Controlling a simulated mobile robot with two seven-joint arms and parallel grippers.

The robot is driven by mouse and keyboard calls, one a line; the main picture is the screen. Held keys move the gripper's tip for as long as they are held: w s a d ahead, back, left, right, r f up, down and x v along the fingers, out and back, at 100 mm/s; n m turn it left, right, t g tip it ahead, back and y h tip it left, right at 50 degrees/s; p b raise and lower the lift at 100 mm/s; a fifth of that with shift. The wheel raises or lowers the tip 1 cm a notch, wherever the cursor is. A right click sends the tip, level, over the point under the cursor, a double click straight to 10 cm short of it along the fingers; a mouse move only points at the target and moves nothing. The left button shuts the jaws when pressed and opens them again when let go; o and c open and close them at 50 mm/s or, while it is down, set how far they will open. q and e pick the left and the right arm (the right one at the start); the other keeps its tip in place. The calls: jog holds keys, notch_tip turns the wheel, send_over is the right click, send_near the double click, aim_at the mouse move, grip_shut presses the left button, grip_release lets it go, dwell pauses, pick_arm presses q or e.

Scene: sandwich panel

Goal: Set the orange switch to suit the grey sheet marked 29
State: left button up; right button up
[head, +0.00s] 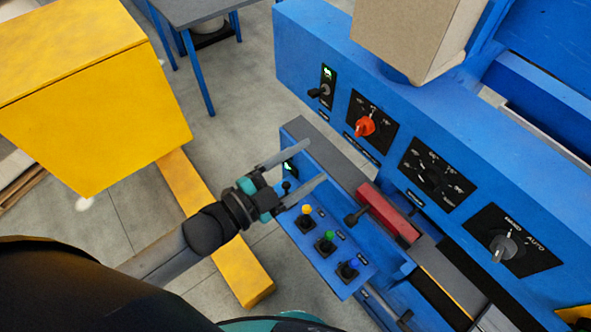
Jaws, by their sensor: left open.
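The orange switch (365,126) is a rotary knob on a black dial plate (385,112) on the front of the blue machine (310,50). The marks around it are too small to read. My left gripper (314,162) is open and empty, its two fingers pointing right, over the small blue control box and below the orange switch, apart from it. No grey sheet marked 29 can be made out. My right gripper is not in view.
Other dials (435,175) and a grey selector marked HAND and AUTO (503,247) line the panel. The control box carries yellow, green and blue levers (325,242). A red block (388,212) lies beside it. A yellow cabinet (95,110) stands left. A beige box (415,35) overhangs the panel.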

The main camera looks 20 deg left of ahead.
pick_arm(q)
jog(key=shift+v, duration=1.05)
jog(key=s+a+f+n+g+y+b, duration=0.2)
jog(key=a+f+n+y+b, duration=0.15)
jog(key=f, duration=0.85)
jog(key=s+a+f+n+g+y+b, duration=0.1)
jog(key=a+f+n+y+b, duration=0.2)
jog(key=f, duration=1)
jog(key=s+a+f+n+g+y+b, duration=0.2)
jog(key=a+f+b, duration=0.15)
jog(key=f, duration=0.85)
jog(key=s+f+n+g+y+b, duration=0.2)
jog(key=s+f+n+g+b, duration=0.3)
jog(key=s+f, duration=1.7)
jog(key=s+g+b, duration=0.1)
jog(key=s+g, duration=0.1)
jog(key=g, duration=0.1)
jog(key=shift+s+d+f+g+b, duration=0.2)
jog(key=shift+s+f+g+b, duration=0.1)
jog(key=shift+f+b, duration=0.1)
